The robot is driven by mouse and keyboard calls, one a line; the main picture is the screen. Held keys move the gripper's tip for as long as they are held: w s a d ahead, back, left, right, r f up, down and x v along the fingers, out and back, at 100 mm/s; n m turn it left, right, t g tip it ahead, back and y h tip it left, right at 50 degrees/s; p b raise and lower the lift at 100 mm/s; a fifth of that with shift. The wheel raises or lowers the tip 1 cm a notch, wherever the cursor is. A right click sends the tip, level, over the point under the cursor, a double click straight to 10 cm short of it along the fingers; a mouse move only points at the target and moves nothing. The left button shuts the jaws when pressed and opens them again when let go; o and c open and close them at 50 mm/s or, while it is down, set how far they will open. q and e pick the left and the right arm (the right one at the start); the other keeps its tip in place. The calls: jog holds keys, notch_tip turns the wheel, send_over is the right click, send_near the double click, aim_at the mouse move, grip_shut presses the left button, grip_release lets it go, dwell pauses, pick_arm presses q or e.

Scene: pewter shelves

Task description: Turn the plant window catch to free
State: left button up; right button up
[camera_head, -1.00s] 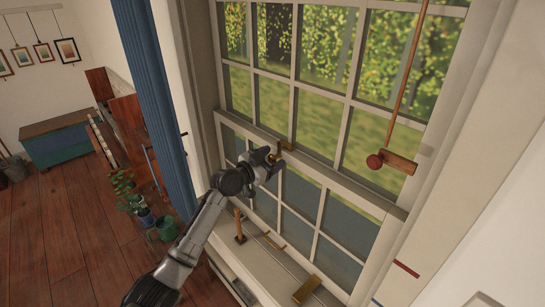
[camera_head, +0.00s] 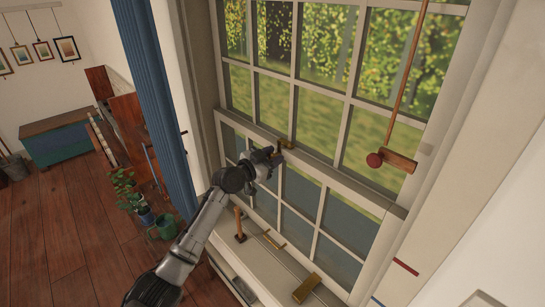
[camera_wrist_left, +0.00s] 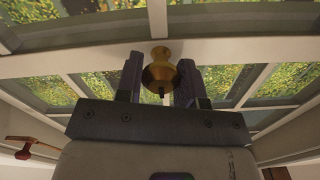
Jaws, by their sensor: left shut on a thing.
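The brass window catch (camera_head: 289,146) sits on the meeting rail of the sash window, mostly hidden by my left gripper in the head view. In the left wrist view its rounded brass knob (camera_wrist_left: 159,73) stands between the two dark fingers. My left gripper (camera_head: 275,153) is shut on the catch; its fingertips also show in the left wrist view (camera_wrist_left: 160,80). Which way the catch lever points is hard to tell behind the fingers. My right gripper is not in view.
A wooden-handled tool (camera_head: 239,224) and a brass block (camera_head: 306,288) are on the sill. A blue curtain (camera_head: 158,100) hangs left, near potted plants (camera_head: 125,187).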

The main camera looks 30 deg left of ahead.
pick_arm(q)
jog(key=n, duration=0.3)
jog(key=shift+n+b, duration=0.3)
jog(key=n, duration=0.4)
jog(key=shift+a+n, duration=0.15)
jog(key=shift+n, duration=0.15)
jog(key=n+p, duration=0.1)
jog(key=n, duration=0.2)
jog(key=shift+w+n, duration=0.1)
jog(key=shift+n, duration=0.2)
jog(key=n+p, duration=0.1)
jog(key=n, duration=0.2)
jog(key=shift+p, duration=0.35)
jog(key=shift+a+n+p, duration=0.1)
jog(key=shift+n+p, duration=0.35)
jog(key=shift+n, duration=0.75)
jog(key=shift+f+n, duration=0.1)
jog(key=shift+n, duration=0.2)
